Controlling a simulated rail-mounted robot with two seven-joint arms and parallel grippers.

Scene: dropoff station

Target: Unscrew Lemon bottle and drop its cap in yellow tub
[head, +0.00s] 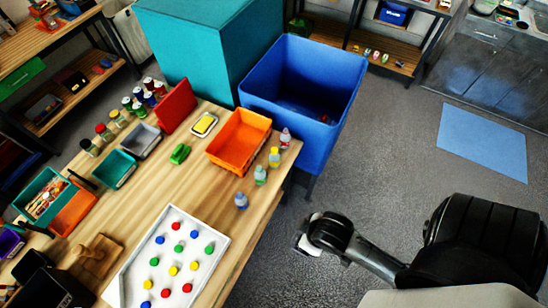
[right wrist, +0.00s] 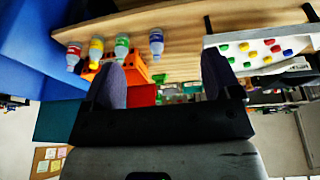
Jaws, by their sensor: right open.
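The Lemon bottle, which I take to be the one with yellow contents (head: 274,157), stands upright at the table's right edge, between a red bottle (head: 285,138) and a green bottle (head: 260,175). It also shows in the right wrist view (right wrist: 96,50). Its cap is too small to make out clearly. A small pale-rimmed container with yellow in it (head: 204,124) sits behind the orange bin; I cannot tell if it is the yellow tub. My right gripper (head: 305,236) is off the table's right side, apart from the bottles; its fingers (right wrist: 163,75) are open and empty. My left gripper is not in view.
A blue bottle (head: 241,201) stands nearest in the row. An orange bin (head: 239,143) is left of the bottles. A large blue bin (head: 303,90) stands beyond the table. A white tray (head: 222,240) with coloured pieces lies at the front.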

